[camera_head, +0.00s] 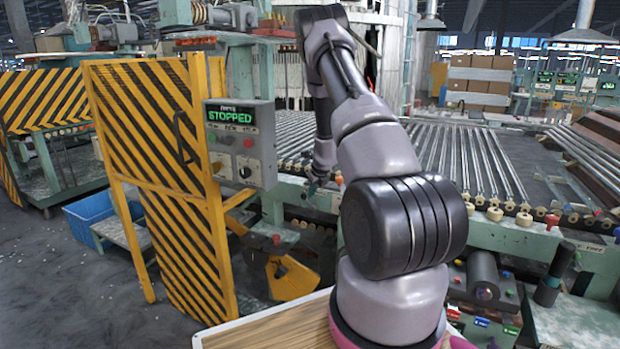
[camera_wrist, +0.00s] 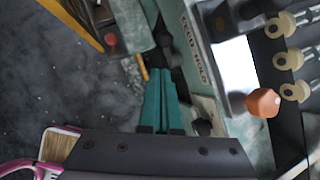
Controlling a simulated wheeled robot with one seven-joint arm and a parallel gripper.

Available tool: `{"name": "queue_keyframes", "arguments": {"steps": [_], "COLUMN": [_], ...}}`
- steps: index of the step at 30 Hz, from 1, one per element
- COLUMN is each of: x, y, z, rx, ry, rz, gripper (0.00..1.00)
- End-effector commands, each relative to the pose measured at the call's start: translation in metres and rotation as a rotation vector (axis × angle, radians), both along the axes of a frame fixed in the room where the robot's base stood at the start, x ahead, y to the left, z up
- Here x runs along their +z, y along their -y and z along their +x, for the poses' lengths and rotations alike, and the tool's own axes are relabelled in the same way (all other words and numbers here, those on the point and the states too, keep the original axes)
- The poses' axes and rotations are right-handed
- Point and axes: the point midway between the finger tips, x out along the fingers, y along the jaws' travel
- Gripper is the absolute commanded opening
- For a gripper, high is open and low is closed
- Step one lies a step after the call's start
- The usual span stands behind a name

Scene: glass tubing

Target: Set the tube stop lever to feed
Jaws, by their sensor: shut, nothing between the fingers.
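The tube stop lever appears to be the part with an orange-red knob (camera_wrist: 263,102) in the wrist view, to the right of my gripper. A pale green plate (camera_wrist: 192,45) beside it carries partly readable lettering that ends in "HOLD". My gripper (camera_wrist: 160,76) has its two teal fingers together, with nothing between them. It is apart from the knob, over the front side of the machine. In the head view my gripper (camera_head: 314,186) is small and dark at the conveyor's near edge, and a red knob (camera_head: 339,180) shows just right of it.
A control box (camera_head: 240,143) reads "STOPPED" on its screen. It hangs on a yellow-and-black striped guard (camera_head: 150,150) left of my arm. Glass tubes (camera_head: 470,160) lie across the conveyor. Cream rollers (camera_wrist: 289,60) line its edge right of the knob. Open floor lies left.

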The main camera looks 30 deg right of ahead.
Motion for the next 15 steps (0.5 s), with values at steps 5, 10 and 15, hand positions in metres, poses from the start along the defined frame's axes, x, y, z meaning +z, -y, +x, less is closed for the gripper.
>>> {"name": "queue_keyframes", "arguments": {"steps": [5, 10, 15], "x": [0.03, 0.058, 0.08], "y": [-0.006, -0.01, -0.014], "z": [-0.008, -0.019, -0.028], "rx": [0.003, 0.003, 0.003], "ry": [0.006, 0.005, 0.004], "rz": [0.0, 0.0, -0.001], "gripper": [0.0, 0.0, 0.0]}}
